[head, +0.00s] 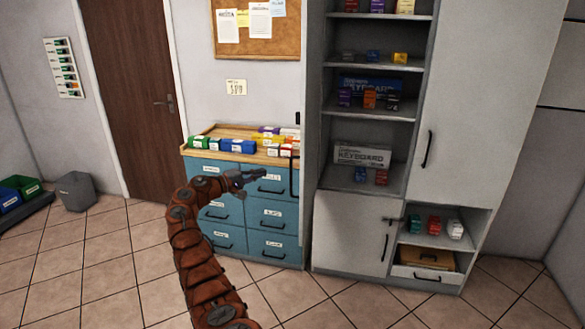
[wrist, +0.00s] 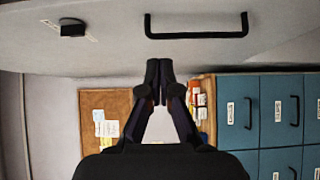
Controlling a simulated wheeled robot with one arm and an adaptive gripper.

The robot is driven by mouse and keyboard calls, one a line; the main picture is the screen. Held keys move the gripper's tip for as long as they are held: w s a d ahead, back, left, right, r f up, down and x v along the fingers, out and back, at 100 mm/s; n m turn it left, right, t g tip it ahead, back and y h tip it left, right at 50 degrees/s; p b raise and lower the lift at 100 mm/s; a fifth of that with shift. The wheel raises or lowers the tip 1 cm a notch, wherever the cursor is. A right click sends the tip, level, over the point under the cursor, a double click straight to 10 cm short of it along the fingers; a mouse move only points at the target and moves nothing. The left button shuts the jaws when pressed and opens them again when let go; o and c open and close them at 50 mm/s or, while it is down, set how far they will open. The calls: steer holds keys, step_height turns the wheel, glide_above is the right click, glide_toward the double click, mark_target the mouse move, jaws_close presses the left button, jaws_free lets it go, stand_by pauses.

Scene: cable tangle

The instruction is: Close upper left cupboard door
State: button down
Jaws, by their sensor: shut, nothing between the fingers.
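The tall pale cupboard has an upper left bay with open shelves (head: 372,105). Its upper left door (head: 312,110) stands swung open and shows as a narrow grey strip left of the shelves. A black bar handle (head: 291,172) sticks out on its outer side. In the wrist view a pale panel (wrist: 110,45), apparently this door's outer face, fills the top, with the bar handle (wrist: 196,34) and a black knob (wrist: 72,28). My gripper (head: 262,171) is shut and empty, left of the door. Its fingertips (wrist: 157,66) overlap the panel's lower edge in the wrist view; contact cannot be told.
Blue drawers (head: 230,200) with a wooden top holding small boxes stand behind my gripper. The cupboard's upper right door (head: 480,100) and lower left door (head: 350,235) are shut. An open lower right niche holds small boxes (head: 433,225). The tiled floor in front is clear.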

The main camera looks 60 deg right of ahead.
steer(key=s+a+b+x, duration=0.1)
steer(key=b+x, duration=0.4)
steer(key=x, duration=0.7)
steer(key=shift+s+d+b, duration=0.2)
steer(key=shift+s+b, duration=0.2)
steer(key=shift+s, duration=0.45)
steer(key=shift+s+d+b, duration=0.15)
steer(key=shift+b, duration=0.3)
